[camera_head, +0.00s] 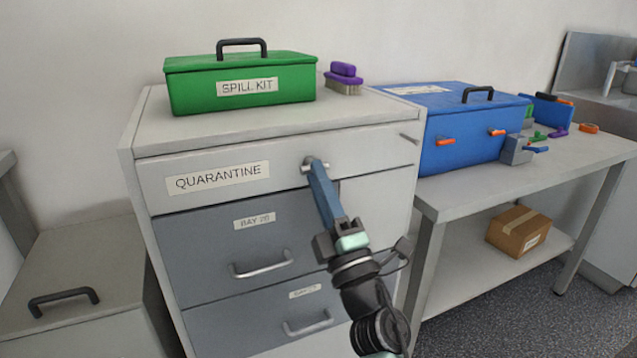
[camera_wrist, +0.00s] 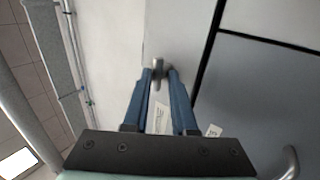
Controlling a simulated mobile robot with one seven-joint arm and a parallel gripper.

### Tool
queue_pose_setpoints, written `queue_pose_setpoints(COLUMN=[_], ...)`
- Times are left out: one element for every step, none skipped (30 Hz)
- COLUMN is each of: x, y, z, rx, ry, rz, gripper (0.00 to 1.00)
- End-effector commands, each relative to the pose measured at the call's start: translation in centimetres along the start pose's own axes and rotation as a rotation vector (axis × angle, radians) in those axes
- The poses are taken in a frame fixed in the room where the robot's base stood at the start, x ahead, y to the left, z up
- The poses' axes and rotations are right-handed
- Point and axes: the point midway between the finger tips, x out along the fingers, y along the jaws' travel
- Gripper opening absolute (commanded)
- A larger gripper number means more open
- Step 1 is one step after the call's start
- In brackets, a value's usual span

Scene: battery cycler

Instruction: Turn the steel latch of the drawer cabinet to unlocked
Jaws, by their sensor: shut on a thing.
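The drawer cabinet (camera_head: 150,190) is grey, with a pale top drawer labelled QUARANTINE (camera_head: 250,195) and grey-blue drawers below. A short steel piece, which looks like the steel latch (camera_head: 306,168), sits on the middle of the top drawer front. It also shows between the fingertips in the wrist view (camera_wrist: 158,68). Its bar lies about level along the drawer front. My gripper (camera_head: 315,163) is shut on it with its blue fingers, which also show in the wrist view (camera_wrist: 159,72). The fingers hide part of the latch. I see no marking for locked or unlocked.
A small slanted grey lever or mark (camera_head: 409,139) is at the top drawer's right end. A green spill kit (camera_head: 205,95) and a purple brush (camera_head: 343,80) stand on top. Drawer handles (camera_head: 262,266) stick out below. A bench (camera_head: 465,200) with a blue case (camera_head: 460,150) stands right.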

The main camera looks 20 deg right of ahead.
Motion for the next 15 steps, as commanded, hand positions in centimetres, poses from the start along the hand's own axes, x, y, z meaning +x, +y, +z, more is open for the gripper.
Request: queue_pose_setpoints(x=[0.33, 0.33, 0.33, 0.33, 0.33, 0.34, 0.34, 0.34, 0.34, 0.34, 0.34, 0.34, 0.34, 0.33, 0.32], y=[1.0, 1.0, 1.0, 1.0, 1.0, 1.0, 0.99, 0.99, 0.99, 0.99, 0.97, 0.94, 0.9, 0.87, 0.81], z=[0.46, 0.46, 0.45, 0.45, 0.45, 0.45, 0.44, 0.44, 0.44, 0.43, 0.42, 0.39, 0.36, 0.33, 0.29], rx=[-0.008, -0.008, -0.008, -0.008, -0.008, -0.007, -0.007, -0.007, -0.007, -0.007, -0.007, -0.006, -0.006, -0.006, -0.005], ry=[-0.005, -0.005, -0.005, -0.005, -0.005, -0.005, -0.006, -0.006, -0.006, -0.006, -0.005, -0.005, -0.005, -0.004, -0.003], rz=[0.017, 0.017, 0.017, 0.017, 0.017, 0.017, 0.017, 0.017, 0.017, 0.017, 0.016, 0.016, 0.015, 0.015, 0.014], gripper=[0.0, 0.0, 0.0, 0.0, 0.0, 0.0, 0.0, 0.0, 0.0, 0.31, 0.36, 0.43, 0.46, 0.46, 0.46])
